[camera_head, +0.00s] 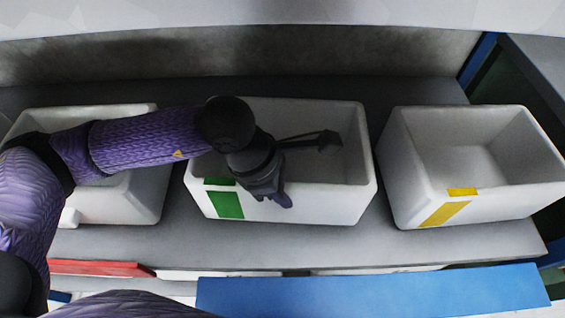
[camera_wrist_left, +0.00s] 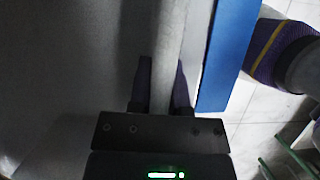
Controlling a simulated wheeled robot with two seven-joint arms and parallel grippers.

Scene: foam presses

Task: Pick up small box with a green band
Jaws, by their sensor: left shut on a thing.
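The small white box with a green band (camera_head: 326,206) stands in the middle of the grey shelf, open at the top and apparently empty. Its green band (camera_head: 229,205) runs over the front wall and rim, left of centre. My left gripper (camera_head: 284,199) reaches over the box and is shut on its front wall. In the left wrist view the two dark fingers (camera_wrist_left: 163,88) stand on either side of the pale wall (camera_wrist_left: 168,50). The fingertips are hard to make out in the head view. My right gripper is out of sight.
A white box with a yellow band (camera_head: 405,190) stands to the right, with a gap between. Another white box (camera_head: 140,205) stands at the left, partly behind my left arm. A blue panel (camera_head: 375,293) lies below the shelf's front edge.

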